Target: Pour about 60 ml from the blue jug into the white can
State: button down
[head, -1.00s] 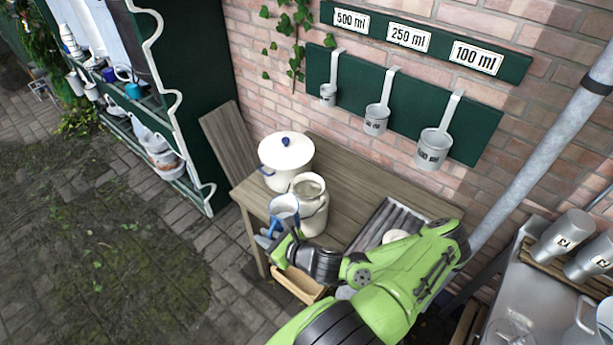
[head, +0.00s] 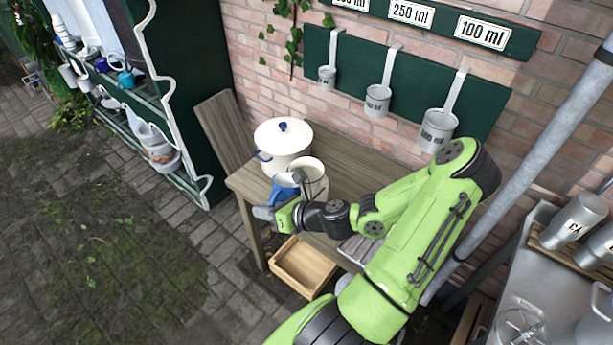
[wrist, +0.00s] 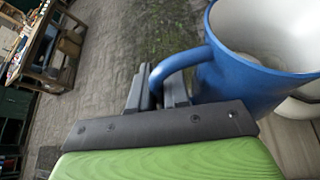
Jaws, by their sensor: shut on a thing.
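The blue jug (head: 284,187) is held by its handle in my gripper (head: 262,214), at the front left of the wooden table. In the wrist view the jug (wrist: 240,82) is large, white inside, and my gripper (wrist: 160,92) is shut on its handle. The jug leans in that view; its contents cannot be made out clearly. The white can (head: 313,174) stands on the table just right of and behind the jug, partly hidden by the jug and my arm. Whether jug and can touch cannot be told.
A white lidded pot (head: 283,143) with a blue knob stands behind the jug. A wooden crate (head: 303,266) sits below the table's front edge. Measuring ladles (head: 378,98) hang on the wall board. The table top (head: 365,160) is bare at the back right.

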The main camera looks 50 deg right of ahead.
aim_at(276, 184)
jog(key=shift+w+d+r+m+y+p, duration=0.3)
jog(key=shift+d+r+m+p, duration=0.4)
jog(key=shift+p, duration=0.3)
jog(key=shift+w+d+r+m+y+p, duration=0.25)
jog(key=shift+d+r+m+y+p, duration=0.3)
jog(key=shift+d+r+p, duration=0.45)
jog(key=shift+w+d+r+m+g+y+p, duration=0.1)
jog(key=shift+d+r+m+g+y+p, duration=0.25)
jog(key=shift+r, duration=0.25)
jog(key=shift+d+r, duration=0.1)
jog(key=shift+w+d+m+y+b, duration=0.2)
jog(key=shift+m+y+b, duration=0.2)
jog(key=shift+m+b, duration=0.15)
jog(key=shift+d+r+m+y, duration=0.25)
jog(key=shift+r+y, duration=0.05)
jog(key=shift+r, duration=0.05)
jog(key=shift+d+r, duration=0.15)
jog(key=shift+r, duration=0.05)
jog(key=shift+w+d+r+m, duration=0.1)
jog(key=shift+d+r+m, duration=0.05)
jog(key=shift+r+m, duration=0.15)
